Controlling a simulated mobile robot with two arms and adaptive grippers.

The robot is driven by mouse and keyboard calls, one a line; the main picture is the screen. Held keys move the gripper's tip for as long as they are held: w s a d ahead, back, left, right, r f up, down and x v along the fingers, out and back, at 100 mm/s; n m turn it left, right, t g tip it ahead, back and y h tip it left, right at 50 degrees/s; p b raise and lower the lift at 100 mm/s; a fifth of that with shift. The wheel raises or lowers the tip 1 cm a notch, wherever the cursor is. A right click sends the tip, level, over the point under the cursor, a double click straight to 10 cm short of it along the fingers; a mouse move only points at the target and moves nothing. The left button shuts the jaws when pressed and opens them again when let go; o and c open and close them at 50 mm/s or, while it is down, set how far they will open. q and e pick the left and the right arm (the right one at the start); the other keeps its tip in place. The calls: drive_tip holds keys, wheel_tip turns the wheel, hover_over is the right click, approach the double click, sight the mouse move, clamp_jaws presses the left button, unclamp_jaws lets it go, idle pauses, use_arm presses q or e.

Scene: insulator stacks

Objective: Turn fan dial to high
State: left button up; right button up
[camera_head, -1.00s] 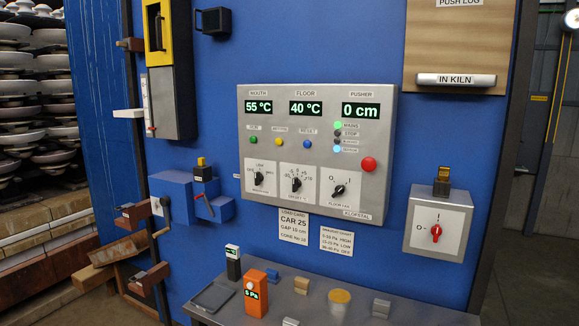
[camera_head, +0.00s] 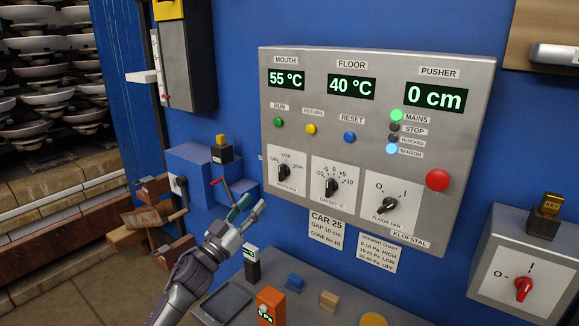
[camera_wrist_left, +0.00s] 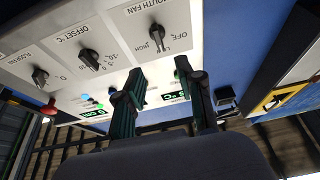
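The mouth fan dial (camera_head: 284,172) is a black knob on a white plate at the lower left of the grey control panel (camera_head: 300,150), with OFF and LOW marked around it. It also shows in the left wrist view (camera_wrist_left: 156,37), upside down, with OFF and HIGH readable. Its exact pointer setting is too small to tell. My left gripper (camera_head: 252,205) is open and empty, below and left of the dial, not touching it. In the left wrist view its two fingers (camera_wrist_left: 160,78) stand apart, with the dial beyond them. My right gripper is not in view.
The offset dial (camera_head: 331,187) and floor fan dial (camera_head: 386,205) sit right of the mouth fan dial. A blue box (camera_head: 195,165) with a red-tipped lever is left of my gripper. An orange gauge (camera_head: 269,305) and a small black-and-white device (camera_head: 252,268) stand on the shelf below.

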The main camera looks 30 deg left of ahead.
use_arm(q)
drive_tip(key=p, duration=0.2)
approach(279, 170)
drive_tip(key=w+r, duration=0.2)
drive_tip(key=x, duration=0.3)
drive_tip(key=f+p+x, duration=0.1)
drive_tip(key=x, duration=0.1)
drive_tip(key=shift+w+d+r, duration=0.15)
drive_tip(key=shift+w+d, duration=0.05)
drive_tip(key=shift+w, duration=0.35)
drive_tip(key=shift+w+r, duration=0.15)
drive_tip(key=shift+w, duration=0.45)
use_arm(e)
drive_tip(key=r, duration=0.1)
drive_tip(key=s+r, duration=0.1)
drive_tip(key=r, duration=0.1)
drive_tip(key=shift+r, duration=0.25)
use_arm(q)
drive_tip(key=shift+c, duration=0.5)
drive_tip(key=c, duration=0.5)
drive_tip(key=shift+s+r, duration=0.1)
drive_tip(key=shift+s, duration=0.1)
clamp_jaws()
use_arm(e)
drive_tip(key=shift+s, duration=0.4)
